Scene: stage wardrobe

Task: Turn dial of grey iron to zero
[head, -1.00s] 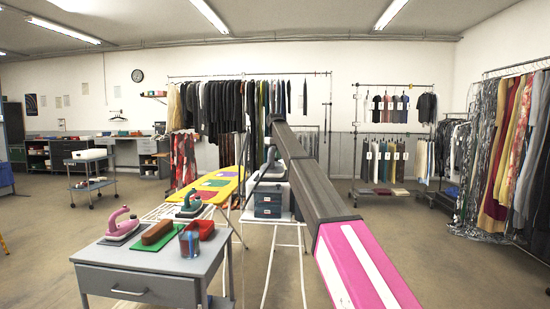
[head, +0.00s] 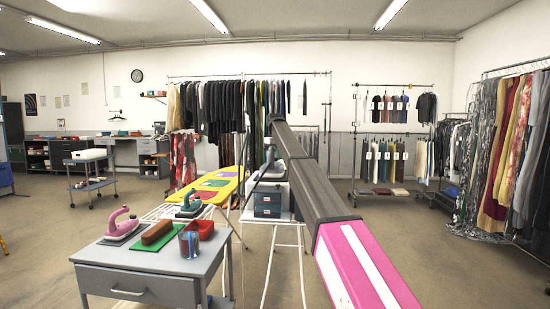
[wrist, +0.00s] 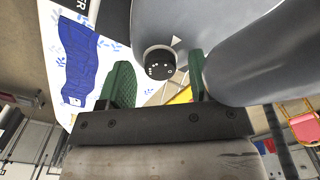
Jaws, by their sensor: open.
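The grey iron (wrist: 245,55) fills the upper right of the wrist view. In the head view the iron (head: 273,165) stands partly hidden behind my arm. Its round black dial (wrist: 159,66) with white dots shows in the wrist view, a white pointer mark (wrist: 176,41) beside it on the body. My gripper (wrist: 160,76) has two green fingers, spread apart, with the dial near the gap between their tips. Nothing is held. I cannot tell whether a finger touches the dial or which dot is zero.
A pink iron (head: 122,225), a brown brush (head: 157,232) and a red box (head: 205,228) sit on the grey cabinet (head: 150,280). A teal iron (head: 190,206) stands behind them. A yellow ironing board (head: 229,178) and clothes racks lie beyond. Floor at right is open.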

